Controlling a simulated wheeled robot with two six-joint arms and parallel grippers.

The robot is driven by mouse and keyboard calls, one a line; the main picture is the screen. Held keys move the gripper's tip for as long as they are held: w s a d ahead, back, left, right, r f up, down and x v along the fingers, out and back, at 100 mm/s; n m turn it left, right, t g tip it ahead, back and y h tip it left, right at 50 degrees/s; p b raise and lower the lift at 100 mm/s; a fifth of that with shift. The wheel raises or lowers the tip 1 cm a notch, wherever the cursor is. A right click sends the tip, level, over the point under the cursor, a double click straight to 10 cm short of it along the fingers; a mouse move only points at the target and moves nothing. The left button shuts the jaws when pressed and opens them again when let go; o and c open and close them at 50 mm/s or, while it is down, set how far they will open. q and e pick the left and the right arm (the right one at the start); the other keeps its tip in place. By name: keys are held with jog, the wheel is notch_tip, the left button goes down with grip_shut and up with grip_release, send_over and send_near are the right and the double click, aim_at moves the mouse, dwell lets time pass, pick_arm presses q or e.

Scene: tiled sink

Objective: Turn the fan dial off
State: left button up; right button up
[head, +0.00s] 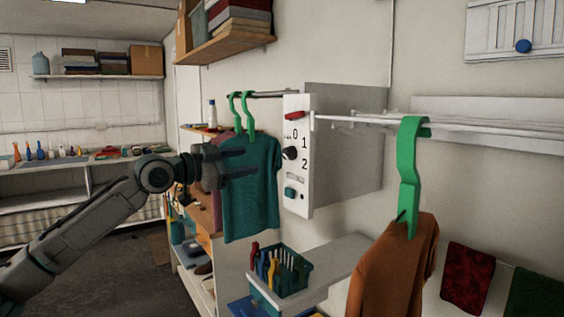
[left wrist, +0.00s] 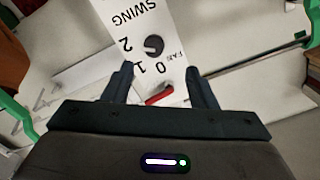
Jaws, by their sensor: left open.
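The fan dial (head: 290,153) is a small black round knob on the front of a white control panel (head: 298,190). The marks 0, 1 and 2 stand beside it. In the left wrist view the dial (left wrist: 154,45) shows beyond the fingertips, near the FAN and 0, 1, 2 lettering. I cannot tell which mark it points to. My left gripper (head: 247,162) is open and empty, left of the panel and in front of the teal shirt in the head view. Its two fingers also show in the left wrist view (left wrist: 162,72), apart from the dial. My right gripper is out of view.
A teal shirt (head: 250,195) hangs on green hangers left of the panel. An orange shirt (head: 395,270) hangs on a green hanger at right. A basket (head: 285,282) of coloured pegs sits on a shelf below. A red part (head: 297,115) is at the panel's top.

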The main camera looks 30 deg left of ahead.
pick_arm(q)
jog(key=s+d+r, duration=0.1)
jog(key=p, duration=0.5)
send_near(285, 153)
jog(key=w, duration=0.3)
jog(key=p+x, duration=0.1)
jog(key=x, duration=0.1)
jog(key=d+p+x, duration=0.1)
jog(key=p+x, duration=0.1)
jog(key=shift+r, duration=0.15)
jog(key=shift+w+d, duration=0.2)
jog(key=shift+w, duration=0.4)
jog(key=shift+f, duration=0.2)
jog(key=c, duration=1)
jog(key=shift+o, duration=0.2)
